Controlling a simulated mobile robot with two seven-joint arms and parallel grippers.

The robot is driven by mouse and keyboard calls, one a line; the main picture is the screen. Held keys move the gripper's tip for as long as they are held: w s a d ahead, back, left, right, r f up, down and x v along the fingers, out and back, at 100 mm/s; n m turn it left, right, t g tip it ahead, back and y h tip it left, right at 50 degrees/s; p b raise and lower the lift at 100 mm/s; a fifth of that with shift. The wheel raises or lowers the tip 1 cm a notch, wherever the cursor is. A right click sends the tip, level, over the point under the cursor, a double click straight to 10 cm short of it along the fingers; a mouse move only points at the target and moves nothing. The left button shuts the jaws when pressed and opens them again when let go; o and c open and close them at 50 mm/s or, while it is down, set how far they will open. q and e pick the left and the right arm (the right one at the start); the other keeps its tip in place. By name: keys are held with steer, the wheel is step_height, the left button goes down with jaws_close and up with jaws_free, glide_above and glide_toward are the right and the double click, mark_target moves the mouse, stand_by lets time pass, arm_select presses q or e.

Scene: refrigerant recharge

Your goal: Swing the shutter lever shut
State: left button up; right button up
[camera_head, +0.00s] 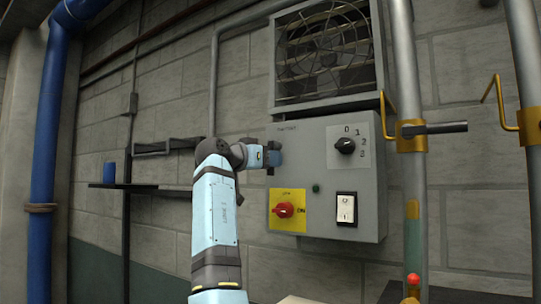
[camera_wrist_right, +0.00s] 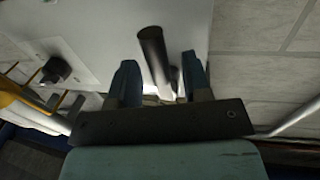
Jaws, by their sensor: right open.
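My right gripper (camera_head: 272,158) is at the left part of the grey control box's front, seen from behind. The wrist view shows its two blue fingers (camera_wrist_right: 159,76) open, with a lever that has a dark cylindrical handle (camera_wrist_right: 153,48) between them. The handle stands out towards the camera, and gaps show beside it, so it does not look gripped. This appears to be the shutter lever; in the head view my gripper hides it. Above the box is a caged fan (camera_head: 325,50) with slats behind it. My left gripper is not in view.
The control box (camera_head: 325,180) carries a black rotary dial (camera_head: 345,146), a red knob on a yellow plate (camera_head: 284,210), a green light (camera_head: 316,188) and a white switch (camera_head: 346,208). Pipes with yellow handles (camera_head: 388,115) stand to the right. A dark shelf (camera_head: 150,187) is at left.

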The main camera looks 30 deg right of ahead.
steer(key=shift+w+d, duration=0.1)
steer(key=shift+d, duration=0.45)
jaws_close()
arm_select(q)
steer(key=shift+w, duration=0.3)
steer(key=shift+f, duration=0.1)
